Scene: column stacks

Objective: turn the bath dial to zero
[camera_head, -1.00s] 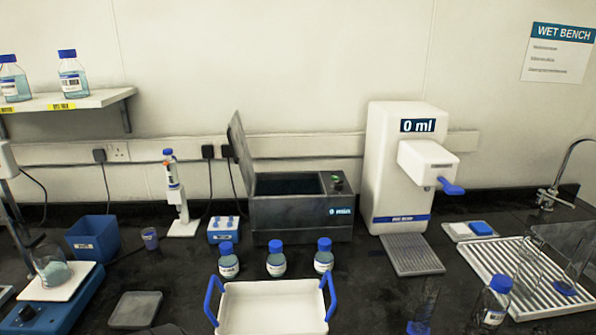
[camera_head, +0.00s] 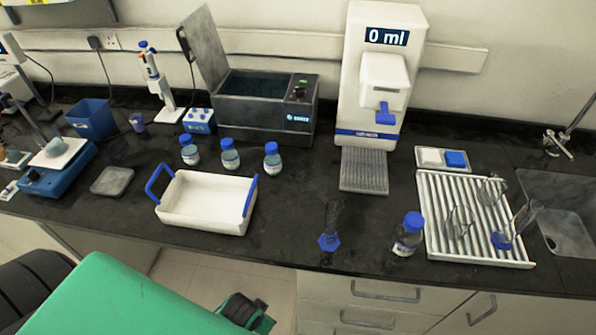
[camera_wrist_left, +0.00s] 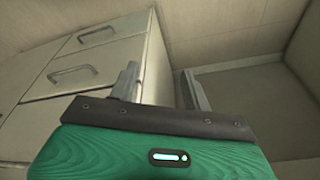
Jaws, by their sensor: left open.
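The water bath (camera_head: 262,108) is a dark grey box at the back of the bench, with its lid raised at the left. Its dial (camera_head: 300,90) is on the top right of the box, above a small lit display (camera_head: 297,118) too small to read surely. The dial's setting cannot be made out. In the left wrist view my left gripper (camera_wrist_left: 160,85) is open and empty, with cabinet drawers and floor beyond it. It is away from the bath. My green arm part shows low in the head view. My right gripper is not in view.
A white tray (camera_head: 205,223) with blue handles stands in front of several blue-capped bottles (camera_head: 230,155). A white dispenser (camera_head: 365,120) reading 0 ml stands right of the bath. A blue-capped bottle (camera_head: 408,236) and a drying rack (camera_head: 470,215) are at the right.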

